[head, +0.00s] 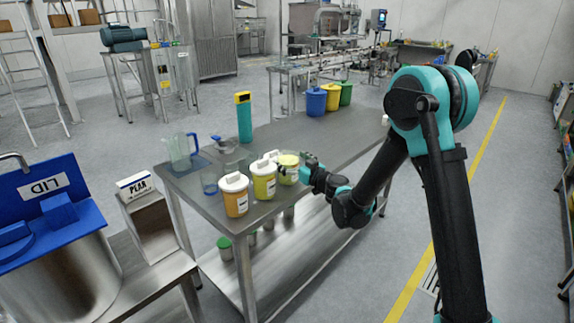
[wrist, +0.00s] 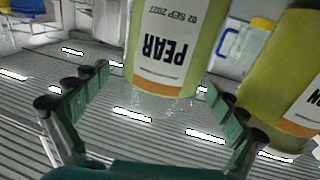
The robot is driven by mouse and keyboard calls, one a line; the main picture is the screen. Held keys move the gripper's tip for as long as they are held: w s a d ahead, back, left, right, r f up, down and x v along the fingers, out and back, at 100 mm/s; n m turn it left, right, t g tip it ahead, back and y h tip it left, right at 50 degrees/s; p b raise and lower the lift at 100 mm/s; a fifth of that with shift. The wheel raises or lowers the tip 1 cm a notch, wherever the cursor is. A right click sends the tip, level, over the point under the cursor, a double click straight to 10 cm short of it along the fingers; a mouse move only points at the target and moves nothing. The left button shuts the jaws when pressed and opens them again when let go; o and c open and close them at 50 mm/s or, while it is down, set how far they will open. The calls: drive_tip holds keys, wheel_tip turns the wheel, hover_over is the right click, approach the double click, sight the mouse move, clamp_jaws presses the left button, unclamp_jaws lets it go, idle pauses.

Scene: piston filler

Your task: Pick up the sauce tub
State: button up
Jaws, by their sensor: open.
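Three tubs stand in a row on the steel table. The nearest is an orange tub (head: 235,203) with a white lid, then a yellow tub (head: 263,185) with a white lid, then a yellow-green tub (head: 288,177) at the right end. My gripper (head: 309,172) is beside this last tub, at table height. In the wrist view, a tub labelled PEAR (wrist: 162,50) appears upside down between the two fingers of my open gripper (wrist: 154,80). Gaps show on both sides, so it is not gripped. A second tub (wrist: 292,80) is at the right, outside the fingers.
A clear jug (head: 180,150), a teal bottle (head: 244,118) and a blue cup (head: 209,181) stand near the tubs. Blue, yellow and green containers (head: 330,96) stand farther back.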

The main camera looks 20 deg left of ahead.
drive_tip(key=shift+w+a, duration=0.25)
drive_tip(key=shift+a, duration=0.15)
drive_tip(key=shift+c, duration=0.6)
drive_tip(key=c, duration=1.7)
